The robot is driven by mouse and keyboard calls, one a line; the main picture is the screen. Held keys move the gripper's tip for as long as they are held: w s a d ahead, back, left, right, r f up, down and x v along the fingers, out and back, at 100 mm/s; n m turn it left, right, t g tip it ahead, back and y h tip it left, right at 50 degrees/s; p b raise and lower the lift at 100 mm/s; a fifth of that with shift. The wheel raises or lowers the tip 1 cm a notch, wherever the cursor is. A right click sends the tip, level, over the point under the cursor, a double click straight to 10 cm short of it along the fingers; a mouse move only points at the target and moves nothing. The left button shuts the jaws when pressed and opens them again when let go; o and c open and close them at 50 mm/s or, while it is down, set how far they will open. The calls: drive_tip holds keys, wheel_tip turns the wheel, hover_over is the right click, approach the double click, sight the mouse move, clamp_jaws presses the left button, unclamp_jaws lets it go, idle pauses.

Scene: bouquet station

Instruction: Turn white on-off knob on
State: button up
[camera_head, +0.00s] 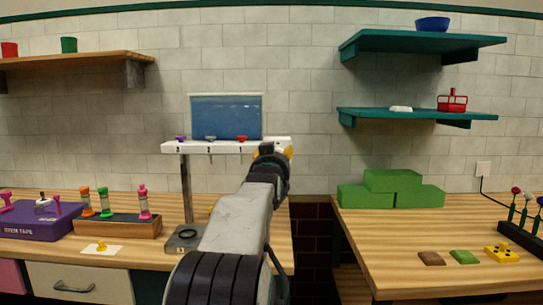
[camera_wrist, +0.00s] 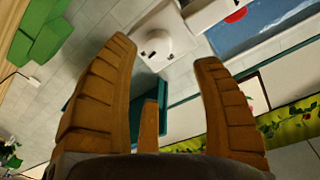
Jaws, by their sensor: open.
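A round white knob-like part (camera_wrist: 153,47) with small dark marks shows in the wrist view, beside the end of a white bar (camera_wrist: 207,14). I take it to be the on-off knob. In the head view my gripper (camera_head: 275,151) is at the right end of the white bar (camera_head: 225,147), and my arm hides the knob there.
Purple, grey and red pieces (camera_head: 242,138) sit along the bar, before a blue panel (camera_head: 226,117). Teal shelves (camera_head: 420,115) hang at the right. Green blocks (camera_head: 390,190) stand on the right wooden table.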

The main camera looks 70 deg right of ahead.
drive_tip(key=shift+n, duration=0.3)
drive_tip(key=shift+p+x, duration=1.25)
drive_tip(key=shift+x, duration=2.45)
drive_tip(key=shift+f, duration=0.15)
